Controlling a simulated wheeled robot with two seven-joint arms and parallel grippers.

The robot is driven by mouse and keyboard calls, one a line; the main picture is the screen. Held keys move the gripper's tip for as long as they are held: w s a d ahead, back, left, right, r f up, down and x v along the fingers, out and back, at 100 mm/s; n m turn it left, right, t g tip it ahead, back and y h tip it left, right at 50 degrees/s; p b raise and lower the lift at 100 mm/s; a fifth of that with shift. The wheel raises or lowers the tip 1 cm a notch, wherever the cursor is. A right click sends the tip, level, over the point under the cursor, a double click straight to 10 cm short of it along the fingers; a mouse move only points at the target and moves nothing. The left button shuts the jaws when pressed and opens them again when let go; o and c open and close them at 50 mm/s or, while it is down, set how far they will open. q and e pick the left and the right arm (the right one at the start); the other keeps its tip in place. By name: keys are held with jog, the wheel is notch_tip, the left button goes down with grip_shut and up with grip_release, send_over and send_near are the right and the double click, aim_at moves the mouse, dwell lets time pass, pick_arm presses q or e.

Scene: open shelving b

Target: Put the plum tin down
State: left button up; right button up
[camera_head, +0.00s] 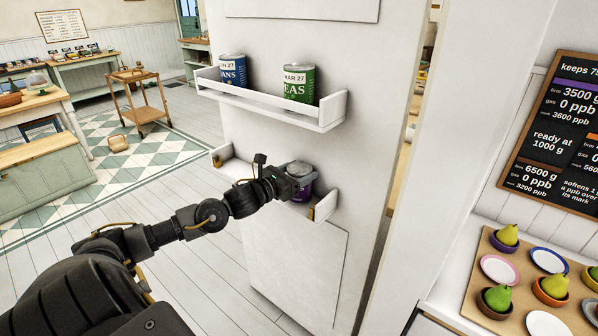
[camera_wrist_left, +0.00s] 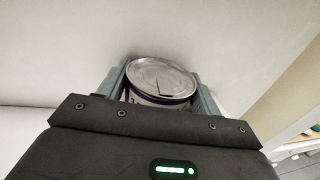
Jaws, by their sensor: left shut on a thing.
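The plum tin (camera_head: 301,193) has a purple label and a silver lid. It is upright at the lower door shelf (camera_head: 328,205), mostly hidden behind my left gripper (camera_head: 300,178). In the left wrist view, the tin's round lid (camera_wrist_left: 162,78) shows between the two fingers of my left gripper (camera_wrist_left: 162,84), which are shut on its sides. I cannot tell whether the tin's base touches the shelf floor. My right gripper is not in view.
The upper door shelf (camera_head: 270,107) holds a blue tin (camera_head: 233,71) and a green tin (camera_head: 299,84). At the right, a counter carries a board (camera_head: 487,262) with pears and plates. A wooden trolley (camera_head: 140,95) stands on the floor at the back left.

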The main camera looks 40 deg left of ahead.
pick_arm(q)
jog(key=o, duration=0.9)
jog(key=shift+f, duration=0.1)
jog(key=shift+c, duration=0.2)
jog(key=o, duration=0.4)
jog(key=shift+o, duration=0.2)
jog(key=s+a+b, duration=0.1)
jog(key=s, duration=1)
jog(key=shift+s+a, duration=0.3)
jog(key=shift+s, duration=0.1)
